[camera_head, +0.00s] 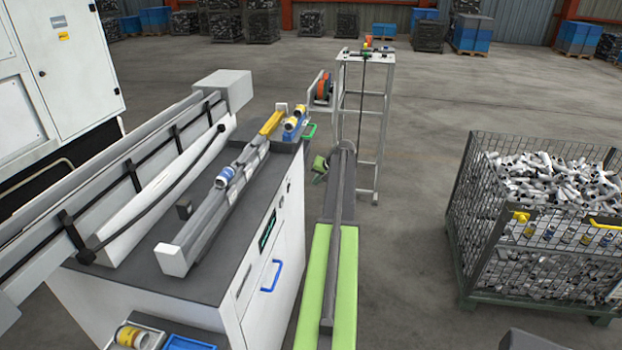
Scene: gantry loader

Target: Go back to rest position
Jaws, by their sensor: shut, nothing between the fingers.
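My arm, light green and dark grey, reaches away from the bottom middle of the head view. At its far end is my gripper (320,166), small and green, just right of the grey-topped workbench (225,287). It is shut with nothing in it. It is clear of the parts on the bench, and its fingertips are too small to see in detail.
The bench carries a grey rail (205,222) with a blue-and-white cylinder (224,177). A white frame stand (386,110) rises beyond my arm. A mesh crate (462,205) full of metal parts stands at right. Floor between them is free.

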